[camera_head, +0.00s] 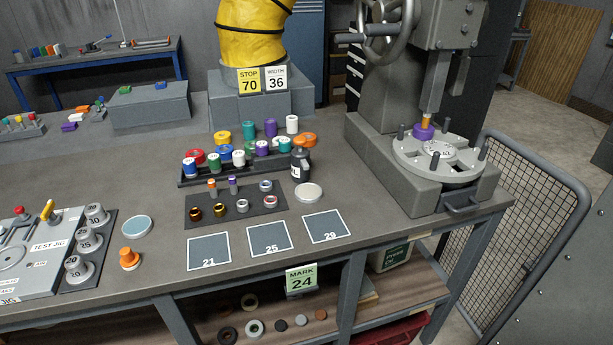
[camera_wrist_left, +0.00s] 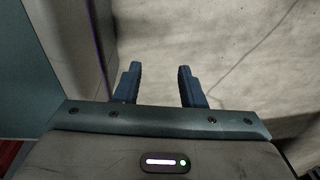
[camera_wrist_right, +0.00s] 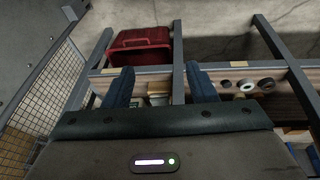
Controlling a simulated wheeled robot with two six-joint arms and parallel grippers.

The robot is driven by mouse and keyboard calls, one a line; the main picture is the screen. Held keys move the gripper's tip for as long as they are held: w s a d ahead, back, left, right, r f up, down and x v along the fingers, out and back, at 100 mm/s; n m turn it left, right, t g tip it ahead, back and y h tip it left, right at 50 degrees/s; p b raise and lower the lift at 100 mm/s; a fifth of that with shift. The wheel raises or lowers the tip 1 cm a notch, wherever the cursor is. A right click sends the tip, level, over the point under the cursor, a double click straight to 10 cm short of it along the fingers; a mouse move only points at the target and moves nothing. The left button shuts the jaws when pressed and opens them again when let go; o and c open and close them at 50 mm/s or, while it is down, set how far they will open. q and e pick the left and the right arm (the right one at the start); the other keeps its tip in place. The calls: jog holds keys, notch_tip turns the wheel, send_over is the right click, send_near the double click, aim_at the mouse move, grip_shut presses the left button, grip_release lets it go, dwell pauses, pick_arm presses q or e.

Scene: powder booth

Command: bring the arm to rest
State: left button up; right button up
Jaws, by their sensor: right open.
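Neither of my grippers shows in the head view. In the left wrist view my left gripper (camera_wrist_left: 157,84) has its two blue fingers apart, with nothing between them and bare grey floor beyond. In the right wrist view my right gripper (camera_wrist_right: 160,86) is open and empty. Beyond its fingers are the bench's lower shelf and a red crate (camera_wrist_right: 140,38), with no visible contact.
The workbench (camera_head: 330,262) holds a press (camera_head: 440,160) at right, a black rack (camera_head: 188,180) of coloured caps, a dark mat (camera_head: 233,216) with rings, and pads marked 21 (camera_head: 209,248), 25 (camera_head: 268,236) and 29 (camera_head: 327,224). A mesh guard (camera_head: 520,230) stands at right.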

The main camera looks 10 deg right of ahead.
notch_tip(320, 180, down, 27)
jog(key=w+d+g+b, duration=0.1)
jog(key=d, duration=0.1)
pick_arm(q)
jog(key=w, duration=0.1)
jog(key=w+r, duration=0.1)
jog(key=w, duration=0.1)
jog(key=w+b, duration=0.1)
jog(key=w, duration=0.1)
jog(key=shift+d+r, duration=0.15)
jog(key=shift+r, duration=0.1)
pick_arm(e)
jog(key=s+d+f, duration=0.1)
jog(key=s+f, duration=0.5)
jog(key=f, duration=0.4)
jog(key=s+f+g, duration=0.1)
jog(key=s+f, duration=0.5)
jog(key=f, duration=0.4)
jog(key=shift+d+m, duration=0.3)
jog(key=shift+d, duration=0.1)
pick_arm(q)
jog(key=shift+w, duration=0.25)
pick_arm(e)
jog(key=shift+f, duration=0.1)
jog(key=shift+s, duration=0.1)
pick_arm(q)
jog(key=shift+o, duration=1)
jog(key=shift+c, duration=0.5)
pick_arm(e)
jog(key=shift+c, duration=0.4)
